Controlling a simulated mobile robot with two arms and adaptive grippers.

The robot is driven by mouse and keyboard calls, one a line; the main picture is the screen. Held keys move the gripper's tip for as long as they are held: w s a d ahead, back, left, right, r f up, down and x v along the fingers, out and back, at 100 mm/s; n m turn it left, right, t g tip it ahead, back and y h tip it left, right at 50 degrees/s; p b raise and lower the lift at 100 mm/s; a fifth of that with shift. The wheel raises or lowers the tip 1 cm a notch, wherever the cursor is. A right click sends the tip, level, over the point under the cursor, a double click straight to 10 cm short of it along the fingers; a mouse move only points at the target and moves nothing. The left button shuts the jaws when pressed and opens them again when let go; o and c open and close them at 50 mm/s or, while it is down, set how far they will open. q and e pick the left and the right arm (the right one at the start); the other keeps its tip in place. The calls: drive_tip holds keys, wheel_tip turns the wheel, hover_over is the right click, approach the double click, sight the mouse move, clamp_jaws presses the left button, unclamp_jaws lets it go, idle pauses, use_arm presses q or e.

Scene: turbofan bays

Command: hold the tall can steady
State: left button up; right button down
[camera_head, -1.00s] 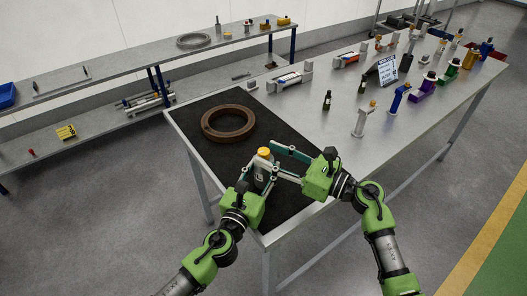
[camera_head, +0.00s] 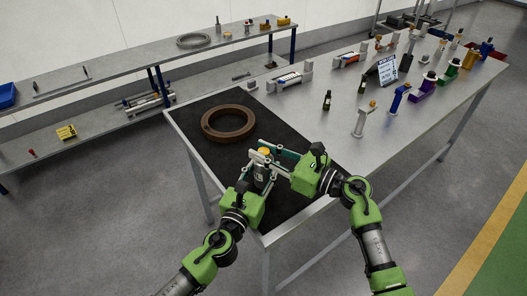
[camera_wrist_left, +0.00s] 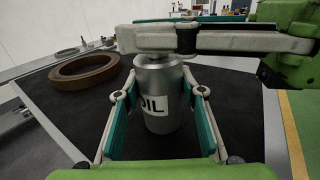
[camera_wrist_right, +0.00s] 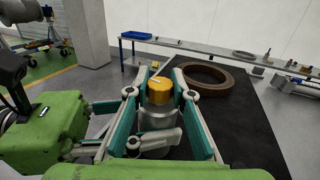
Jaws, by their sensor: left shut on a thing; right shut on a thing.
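The tall can (camera_wrist_left: 160,92) is a grey metal can with a white label reading "OIL" and an orange cap (camera_wrist_right: 159,91). It stands upright on the black mat (camera_head: 205,160) near the bench's front edge. My left gripper (camera_wrist_left: 160,100) is shut on the can's body, one finger on each side. My right gripper (camera_wrist_right: 158,88) is shut on the orange cap at the top, above the left fingers. In the head view the right gripper (camera_head: 268,155) comes from the right and hides part of the cap. In the left wrist view the right fingers cover the cap.
A brown ring (camera_head: 229,123) lies on the mat behind the can. A dark bottle (camera_head: 327,100), a grey stand (camera_head: 361,120) and a small sign (camera_head: 387,69) stand farther right on the bench. The mat beside the can is clear.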

drive_tip(key=shift+f, duration=0.15)
drive_tip(key=shift+f+m+t+h, duration=0.1)
drive_tip(key=shift+m+t+h, duration=0.8)
drive_tip(key=shift+t, duration=0.2)
drive_tip(key=shift+s+m+t+h, duration=0.1)
drive_tip(key=shift+m+t+h, duration=1.4)
drive_tip(key=shift+h, duration=0.1)
drive_tip(key=shift+m+t+h, duration=0.3)
drive_tip(key=shift+h, duration=0.2)
drive_tip(key=shift+m+h, duration=0.3)
drive_tip(key=c, duration=1.7)
unclamp_jaws()
drive_tip(key=shift+r, duration=0.2)
drive_tip(key=shift+d, duration=0.1)
